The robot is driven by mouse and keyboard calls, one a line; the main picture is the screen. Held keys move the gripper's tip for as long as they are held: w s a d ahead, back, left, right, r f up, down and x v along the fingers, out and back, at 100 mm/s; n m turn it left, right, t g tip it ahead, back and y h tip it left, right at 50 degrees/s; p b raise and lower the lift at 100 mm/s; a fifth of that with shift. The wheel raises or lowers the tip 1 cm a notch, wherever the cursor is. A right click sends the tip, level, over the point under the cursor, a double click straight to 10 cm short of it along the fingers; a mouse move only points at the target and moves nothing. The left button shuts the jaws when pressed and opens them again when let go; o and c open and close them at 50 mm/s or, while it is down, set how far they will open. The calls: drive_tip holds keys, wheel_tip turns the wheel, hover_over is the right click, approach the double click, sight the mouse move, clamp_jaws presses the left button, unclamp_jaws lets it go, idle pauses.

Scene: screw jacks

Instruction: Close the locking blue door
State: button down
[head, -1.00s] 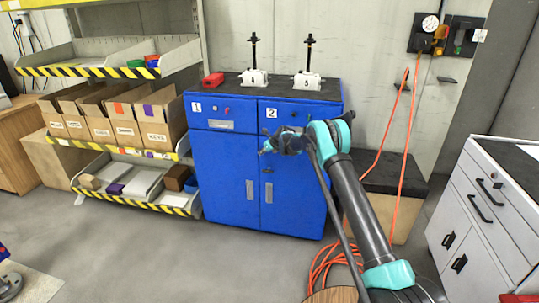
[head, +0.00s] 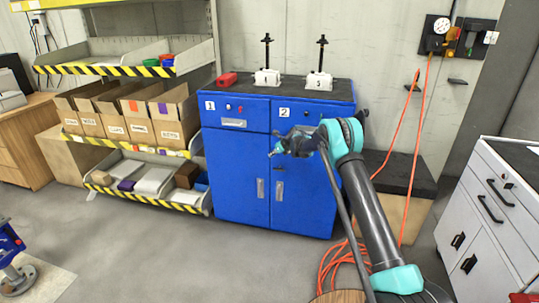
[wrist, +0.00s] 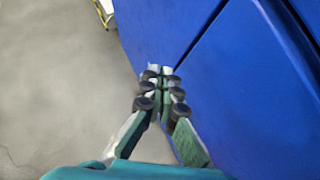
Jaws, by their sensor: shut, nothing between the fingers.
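The blue cabinet (head: 225,205) has two lower doors side by side under drawers marked 1 and 2. The left door (head: 232,170) and the right door (head: 308,200) each have an upright grey handle near the middle seam. A small dark lock (head: 279,168) sits above the right door's handle. Both doors look about flush, but a slight gap cannot be ruled out. My gripper (head: 273,153) is in front of the upper door area, near the seam. In the wrist view my gripper (wrist: 160,75) is shut and empty, with blue panels beside and beyond it.
Two screw jacks (head: 267,76) (head: 319,80) and a red block (head: 227,79) stand on the cabinet top. Shelves with boxes (head: 170,125) are at left. An orange hose (head: 415,150) hangs at right, near a white drawer cabinet (head: 490,205).

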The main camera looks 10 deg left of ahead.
drive_tip(key=s+r, duration=0.7)
drive_tip(key=s+d+r+n+h, duration=0.1)
drive_tip(key=s+d+r+n, duration=0.3)
drive_tip(key=s+d, duration=0.4)
drive_tip(key=s+d+r+n+h, duration=0.1)
drive_tip(key=s+d+r+n, duration=0.2)
drive_tip(key=s+d+n, duration=0.5)
drive_tip(key=s+d+r+n+h, duration=0.15)
drive_tip(key=s+d+r, duration=0.35)
drive_tip(key=d, duration=0.6)
drive_tip(key=s+d+f+n+h, duration=0.1)
drive_tip(key=s+d+n, duration=0.3)
drive_tip(key=s, duration=0.7)
drive_tip(key=s+d+f+n+g+h, duration=0.1)
drive_tip(key=s+d+f+n, duration=0.3)
drive_tip(key=s+d, duration=0.3)
drive_tip(key=s+d+f+n+h, duration=0.1)
drive_tip(key=s+d+n, duration=0.3)
drive_tip(key=s, duration=1.2)
drive_tip(key=shift+d+f, duration=0.8)
drive_tip(key=shift+f, duration=0.05)
drive_tip(key=c, duration=2.3)
unclamp_jaws()
drive_tip(key=shift+w+h, duration=0.1)
drive_tip(key=shift+h, duration=0.15)
